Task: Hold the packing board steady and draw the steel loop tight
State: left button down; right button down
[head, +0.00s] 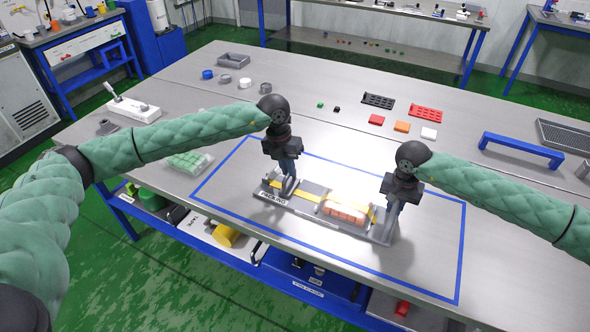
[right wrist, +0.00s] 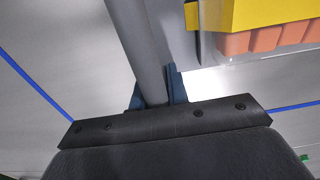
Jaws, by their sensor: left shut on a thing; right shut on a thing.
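The packing board (head: 312,187) is a long grey board with a label at its left end. It lies inside a blue outline on the table. A yellow strap (right wrist: 265,12) runs along it over a row of orange blocks (head: 341,212). My left gripper (head: 288,184) is shut on a grey upright handle at the board's left end. My right gripper (head: 391,218) is at the board's right end. In the right wrist view its blue fingers (right wrist: 157,95) are shut on a thick grey round bar, apparently the steel loop (right wrist: 141,40). The loop's far end is out of that view.
A green-filled clear tray (head: 189,161) lies left of the outline. Black (head: 378,101) and red (head: 426,113) racks, coloured blocks and a blue bridge-shaped stand (head: 520,152) stand behind and to the right. The table in front of the board is clear.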

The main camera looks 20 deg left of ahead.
pick_arm(q)
jog(key=shift+w+a, duration=0.1)
jog(key=shift+a, duration=0.05)
jog(key=c, duration=1.5)
grip_release()
jog(key=shift+o, duration=0.2)
